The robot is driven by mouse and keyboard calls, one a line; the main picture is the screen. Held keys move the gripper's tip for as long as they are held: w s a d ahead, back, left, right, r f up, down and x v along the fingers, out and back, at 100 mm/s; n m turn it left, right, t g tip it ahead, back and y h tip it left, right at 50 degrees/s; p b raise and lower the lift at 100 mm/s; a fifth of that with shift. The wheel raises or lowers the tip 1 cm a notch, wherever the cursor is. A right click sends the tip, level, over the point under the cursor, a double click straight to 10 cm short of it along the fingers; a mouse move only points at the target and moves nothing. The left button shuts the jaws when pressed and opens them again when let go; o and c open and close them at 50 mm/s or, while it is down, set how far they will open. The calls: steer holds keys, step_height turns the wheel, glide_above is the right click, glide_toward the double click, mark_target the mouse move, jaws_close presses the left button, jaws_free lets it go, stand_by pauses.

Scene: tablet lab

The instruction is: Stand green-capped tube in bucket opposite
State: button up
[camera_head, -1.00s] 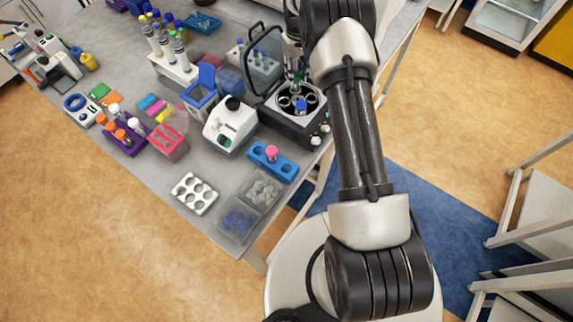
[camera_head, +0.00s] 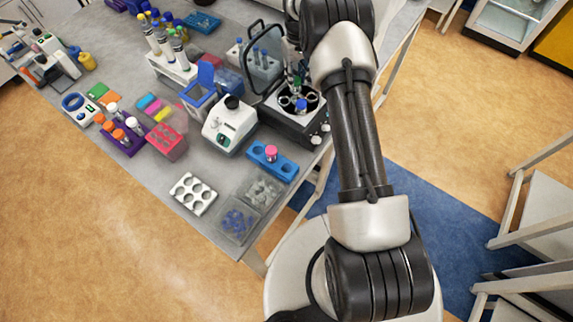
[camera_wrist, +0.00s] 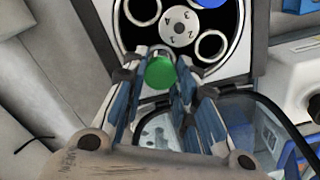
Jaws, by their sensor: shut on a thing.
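The green-capped tube (camera_wrist: 160,72) is between the fingers of my gripper (camera_wrist: 162,62), which is shut on it at the cap. Its body below the cap is hidden in the wrist view. The green cap also shows in the head view (camera_head: 297,81), over the rear part of the open centrifuge (camera_head: 318,128). The centrifuge rotor (camera_wrist: 180,25) has a pale marked hub. Two ring-shaped buckets (camera_wrist: 211,45) look empty. A blue-capped tube (camera_wrist: 209,2) stands in the bucket across the hub from the green cap. I cannot tell how deep the green-capped tube sits.
The raised centrifuge lid (camera_head: 262,60) stands behind left of the rotor. A white device (camera_head: 229,127) and a blue rack (camera_head: 272,162) with a pink-capped tube are close by.

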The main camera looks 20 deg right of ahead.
steer(key=shift+f, duration=0.25)
steer(key=o, duration=0.9)
steer(key=shift+o, duration=0.2)
steer(key=shift+r, duration=0.1)
